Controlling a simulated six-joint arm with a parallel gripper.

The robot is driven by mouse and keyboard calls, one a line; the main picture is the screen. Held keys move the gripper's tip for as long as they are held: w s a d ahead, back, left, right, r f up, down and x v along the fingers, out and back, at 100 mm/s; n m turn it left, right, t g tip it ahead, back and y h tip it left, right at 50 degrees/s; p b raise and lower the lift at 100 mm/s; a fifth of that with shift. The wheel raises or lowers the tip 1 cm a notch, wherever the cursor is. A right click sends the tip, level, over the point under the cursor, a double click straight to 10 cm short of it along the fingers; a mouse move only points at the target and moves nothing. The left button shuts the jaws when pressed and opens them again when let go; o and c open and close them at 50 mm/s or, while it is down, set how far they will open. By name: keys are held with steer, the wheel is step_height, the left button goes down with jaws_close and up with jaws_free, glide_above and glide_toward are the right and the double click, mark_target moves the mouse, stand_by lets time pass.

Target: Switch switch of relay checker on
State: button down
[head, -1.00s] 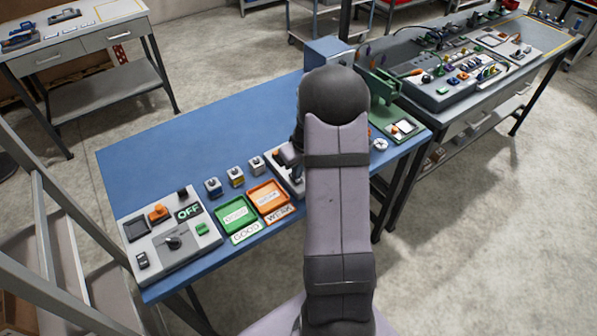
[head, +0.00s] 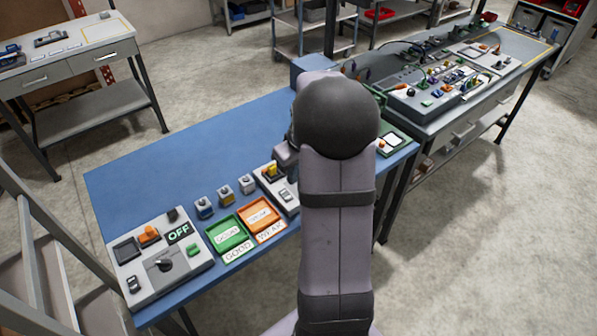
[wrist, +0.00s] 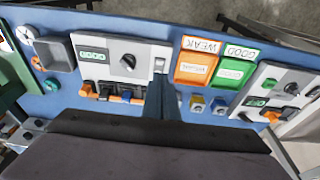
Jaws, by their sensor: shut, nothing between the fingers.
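A grey panel (head: 150,285) at the left end of the blue bench has a display reading OFF (head: 178,232), a dark knob (head: 165,265) and a small rocker switch (head: 133,283). A second grey panel (wrist: 88,55) shows in the wrist view with a green-lettered display (wrist: 93,55), a dark knob (wrist: 127,61) and a small pale switch (wrist: 159,65). No readable label shows which panel is the relay checker. My gripper (wrist: 160,88) is shut and empty, beside the second panel's edge in the wrist view. My arm hides most of it in the head view.
A green tray (head: 212,243) marked GOOD and an orange tray (head: 243,219) marked WEAK lie between the panels. Several small block-like parts (head: 225,194) stand behind them. The back left of the blue bench (head: 150,170) is clear. A crowded grey bench (head: 440,125) stands at right.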

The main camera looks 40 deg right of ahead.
steer(key=shift+s+r+b, duration=0.2)
steer(key=shift+s+r, duration=0.15)
steer(key=shift+r, duration=0.3)
steer(key=shift+s+r+b, duration=0.15)
steer(key=shift+s+r, duration=0.25)
steer(key=shift+r, duration=0.3)
steer(key=shift+s+r+b, duration=0.2)
steer(key=shift+s+r, duration=0.15)
steer(key=shift+r, duration=0.3)
steer(key=s+a+f+m+g, duration=0.3)
steer(key=s+a+f+m, duration=0.4)
steer(key=s, duration=0.4)
steer(key=s+a+n, duration=0.2)
steer(key=a+n, duration=0.2)
steer(key=a, duration=0.4)
steer(key=s+a+n, duration=0.2)
steer(key=a+n, duration=0.1)
steer(key=a, duration=0.5)
step_height(320, 180, down, 15)
steer(key=b, duration=1.6)
steer(key=shift+w+d+f, duration=0.2)
steer(key=shift+w+d, duration=0.05)
steer(key=shift+d, duration=0.05)
